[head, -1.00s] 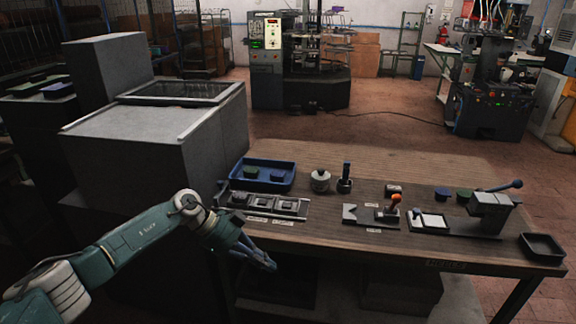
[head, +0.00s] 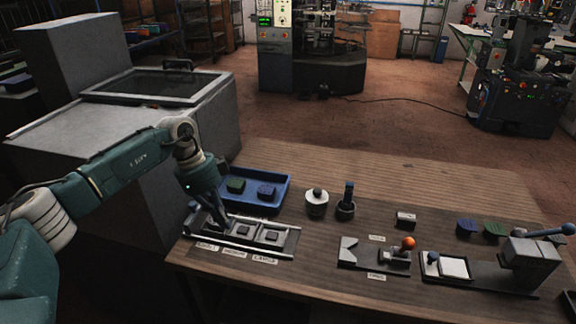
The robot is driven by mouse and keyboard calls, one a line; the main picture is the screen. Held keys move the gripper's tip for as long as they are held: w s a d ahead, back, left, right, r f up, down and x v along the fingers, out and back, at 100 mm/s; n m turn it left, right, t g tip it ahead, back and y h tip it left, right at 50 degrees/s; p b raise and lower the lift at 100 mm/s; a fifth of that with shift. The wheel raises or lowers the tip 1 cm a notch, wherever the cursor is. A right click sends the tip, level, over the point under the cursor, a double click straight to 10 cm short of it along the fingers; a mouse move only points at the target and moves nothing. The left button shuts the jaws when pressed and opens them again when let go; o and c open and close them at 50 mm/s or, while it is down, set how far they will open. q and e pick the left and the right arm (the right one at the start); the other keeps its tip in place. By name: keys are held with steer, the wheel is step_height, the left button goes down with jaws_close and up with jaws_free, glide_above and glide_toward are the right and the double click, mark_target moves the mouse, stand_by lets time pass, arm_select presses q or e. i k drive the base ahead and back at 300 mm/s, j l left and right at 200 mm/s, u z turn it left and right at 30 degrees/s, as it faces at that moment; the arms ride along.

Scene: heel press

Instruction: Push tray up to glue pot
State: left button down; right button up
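My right gripper is not in view.
The labelled fixture (head: 285,243) holds dark square pieces in front of the tray. A fixture with an orange-knobbed lever (head: 408,243) and a lever press (head: 530,257) stand to the right. The bench behind the pots is clear. A large grey cabinet (head: 125,130) stands left.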

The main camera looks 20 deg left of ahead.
mark_target(250, 189)
steer(key=i, duration=1)
